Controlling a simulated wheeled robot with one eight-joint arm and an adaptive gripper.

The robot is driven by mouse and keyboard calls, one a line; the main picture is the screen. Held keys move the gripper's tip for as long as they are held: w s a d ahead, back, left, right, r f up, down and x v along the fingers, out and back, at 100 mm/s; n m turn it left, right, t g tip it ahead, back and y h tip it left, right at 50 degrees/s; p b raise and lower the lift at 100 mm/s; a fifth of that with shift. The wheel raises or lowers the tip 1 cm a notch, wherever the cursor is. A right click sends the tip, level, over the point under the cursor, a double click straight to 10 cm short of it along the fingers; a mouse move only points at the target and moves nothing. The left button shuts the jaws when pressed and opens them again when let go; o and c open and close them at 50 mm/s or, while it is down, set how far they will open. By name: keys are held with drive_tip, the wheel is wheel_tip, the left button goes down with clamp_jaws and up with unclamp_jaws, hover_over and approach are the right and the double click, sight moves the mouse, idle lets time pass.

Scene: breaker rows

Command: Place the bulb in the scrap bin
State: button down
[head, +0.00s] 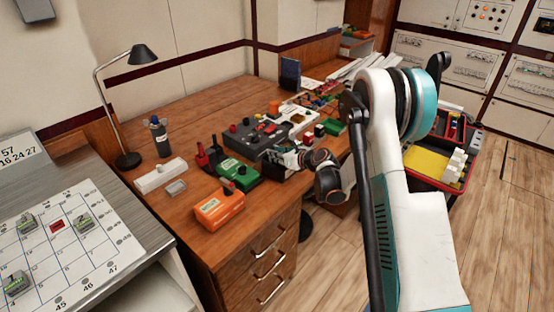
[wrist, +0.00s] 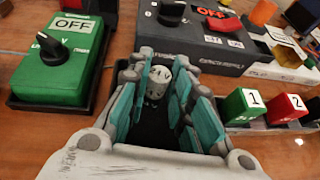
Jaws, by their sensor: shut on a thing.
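My gripper (head: 284,156) reaches low over the wooden desk, beside the dark switch boxes. In the wrist view my gripper (wrist: 170,88) has its teal-padded fingers closed around a small pale grey, rounded piece (wrist: 157,82), which may be the bulb; the fingers hide most of it. I cannot tell whether it touches the desk. No scrap bin can be named for certain. A red open crate (head: 462,184) with yellow and white contents stands at the right, beyond my arm.
A green switch box (head: 238,176) and an orange one (head: 219,208) sit close to my gripper. A grey box (wrist: 222,48) and numbered blocks (wrist: 245,104) flank it in the wrist view. A lamp (head: 128,157) stands at the left. Floor is clear at the lower right.

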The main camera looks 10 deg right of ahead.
drive_tip(key=shift+f, duration=0.4)
drive_tip(key=shift+f, duration=0.15)
drive_tip(key=c, duration=1.7)
unclamp_jaws()
drive_tip(key=shift+s+d+r, duration=0.1)
drive_tip(key=shift+s+r, duration=0.05)
drive_tip(key=shift+r, duration=0.1)
drive_tip(key=p+v, duration=0.3)
drive_tip(key=v, duration=0.8)
drive_tip(key=shift+s+d, duration=0.2)
drive_tip(key=shift+s, duration=0.1)
